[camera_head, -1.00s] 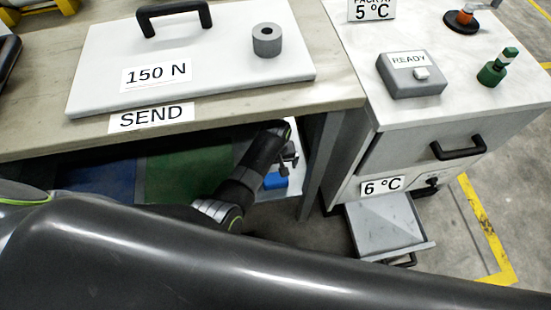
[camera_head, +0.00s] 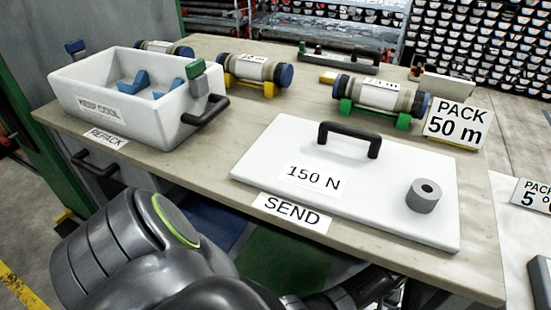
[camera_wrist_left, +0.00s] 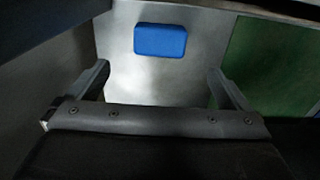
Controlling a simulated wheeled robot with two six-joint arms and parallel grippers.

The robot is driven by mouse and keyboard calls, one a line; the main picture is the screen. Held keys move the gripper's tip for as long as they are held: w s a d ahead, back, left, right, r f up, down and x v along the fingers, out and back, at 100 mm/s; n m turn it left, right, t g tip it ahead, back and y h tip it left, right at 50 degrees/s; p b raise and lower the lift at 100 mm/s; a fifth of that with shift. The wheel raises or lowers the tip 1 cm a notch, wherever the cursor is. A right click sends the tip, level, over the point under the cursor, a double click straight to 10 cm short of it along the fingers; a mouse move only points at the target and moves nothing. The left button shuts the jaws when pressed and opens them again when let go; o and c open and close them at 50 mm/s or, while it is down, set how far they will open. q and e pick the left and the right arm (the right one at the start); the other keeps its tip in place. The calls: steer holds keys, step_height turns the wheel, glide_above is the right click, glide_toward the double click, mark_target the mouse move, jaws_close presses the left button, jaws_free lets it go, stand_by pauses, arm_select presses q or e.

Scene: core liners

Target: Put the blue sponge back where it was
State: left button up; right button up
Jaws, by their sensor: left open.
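The blue sponge (camera_wrist_left: 160,40) lies on a pale grey surface (camera_wrist_left: 160,85) in the left wrist view, just ahead of my left gripper. My left gripper (camera_wrist_left: 158,70) is open, its two fingers spread wide, with nothing held between them. The sponge is apart from both fingers. In the head view the sponge is out of sight and my left arm reaches down at the bottom, its fingertips not clearly shown. My right gripper is not in view.
A green panel (camera_wrist_left: 270,65) lies to the right of the pale surface. The bench (camera_head: 205,185) carries a white lid (camera_head: 300,150) with a black handle, a white open box (camera_head: 135,125) with blue pieces, and several capped cylinders. A grey ring weight (camera_head: 424,197) sits on the lid.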

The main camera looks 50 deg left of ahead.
arm_select(q)
steer(key=s+a+f+m, duration=0.1)
steer(key=s+a+f, duration=0.9)
steer(key=s+f, duration=0.3)
steer(key=s+a+f+m, duration=0.1)
steer(key=s+a, duration=0.2)
steer(key=s, duration=0.4)
steer(key=s+a+f+m, duration=0.1)
steer(key=s+a, duration=0.3)
steer(key=s, duration=0.3)
steer(key=s+a+f+t+y, duration=0.1)
steer(key=s+a+f, duration=0.1)
steer(key=s, duration=0.6)
steer(key=shift+a+m, duration=0.4)
steer(key=shift+a, duration=0.25)
